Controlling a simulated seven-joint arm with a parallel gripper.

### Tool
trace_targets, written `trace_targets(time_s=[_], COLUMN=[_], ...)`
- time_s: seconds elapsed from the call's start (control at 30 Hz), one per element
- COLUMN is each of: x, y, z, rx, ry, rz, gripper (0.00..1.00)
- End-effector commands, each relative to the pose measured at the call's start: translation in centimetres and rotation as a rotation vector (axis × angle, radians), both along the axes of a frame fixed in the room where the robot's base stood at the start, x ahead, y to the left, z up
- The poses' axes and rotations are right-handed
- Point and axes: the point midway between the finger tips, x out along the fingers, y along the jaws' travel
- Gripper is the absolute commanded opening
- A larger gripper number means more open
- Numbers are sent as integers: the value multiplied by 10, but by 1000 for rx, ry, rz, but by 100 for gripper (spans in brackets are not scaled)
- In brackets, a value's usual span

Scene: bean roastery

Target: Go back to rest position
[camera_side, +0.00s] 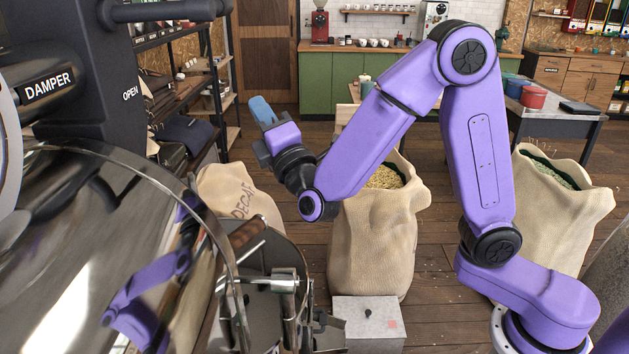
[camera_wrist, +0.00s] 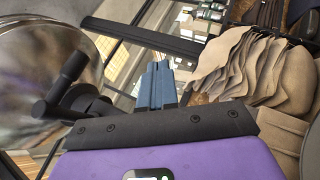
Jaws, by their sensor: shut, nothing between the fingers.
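My gripper (camera_side: 261,110) is at the end of my purple arm, left of the middle in the side view. Its blue fingers point up and a little left, above the sack marked DECAF. In the wrist view the blue fingers (camera_wrist: 157,84) are together and hold nothing. They are apart from everything around them, as far as I can tell.
The roaster's glossy drum (camera_side: 100,240) fills the left, with a black damper housing (camera_side: 60,60) above. A DECAF sack (camera_side: 235,195) and an open sack of beans (camera_side: 375,235) stand below my arm. Another open sack (camera_side: 550,215) stands right. A shelf (camera_side: 215,90) is behind.

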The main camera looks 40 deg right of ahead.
Motion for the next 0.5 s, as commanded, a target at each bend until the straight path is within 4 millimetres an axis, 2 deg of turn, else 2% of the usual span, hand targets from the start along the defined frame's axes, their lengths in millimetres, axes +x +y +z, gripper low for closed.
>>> trace_targets(time_s=[0.17, 0.37, 0.5], x=[-3, -23, -49], y=[-20, -79, -115], z=[-5, -34, -63], rx=[20, 100, 178], ry=[62, 292, 494], rz=[-73, -274, -391], gripper=[0, 0, 0])
